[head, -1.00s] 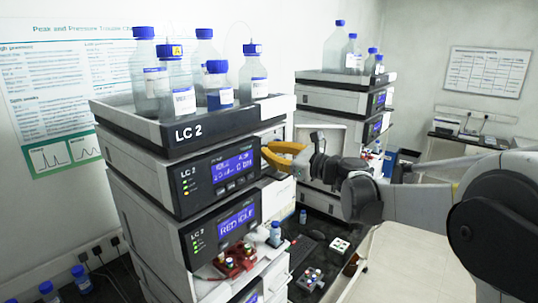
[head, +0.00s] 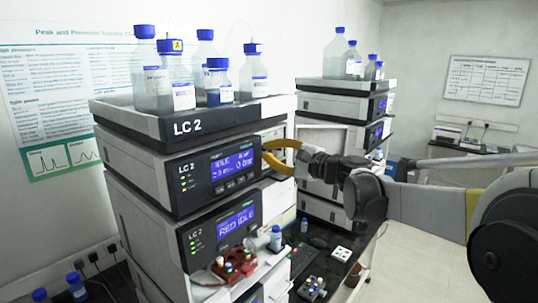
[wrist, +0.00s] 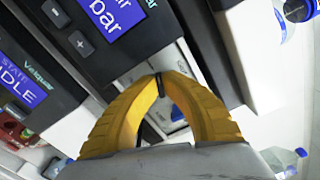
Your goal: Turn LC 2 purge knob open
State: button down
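The LC 2 stack stands left of centre in the head view, with a module (head: 190,180) showing a lit blue display and a lower module (head: 190,240) reading "RED IDLE". My gripper (head: 264,151) has curved yellow fingers at the right front edge of the upper module. In the wrist view the tips of my gripper (wrist: 160,78) come together beside the module's dark front (wrist: 125,60).
Several blue-capped bottles (head: 178,95) stand in the tray (head: 165,130) on top of the stack. A second stack (head: 345,100) is behind to the right. A red vial rack (head: 232,266) sits in front of the lower module. Open floor (head: 425,250) lies right.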

jog(key=shift+n, duration=1)
jog(key=c, duration=1.6)
grip_release()
jog(key=shift+o, duration=0.2)
jog(key=v, duration=1.2)
jog(key=shift+a+f+b, duration=0.1)
jog(key=shift+b, duration=0.2)
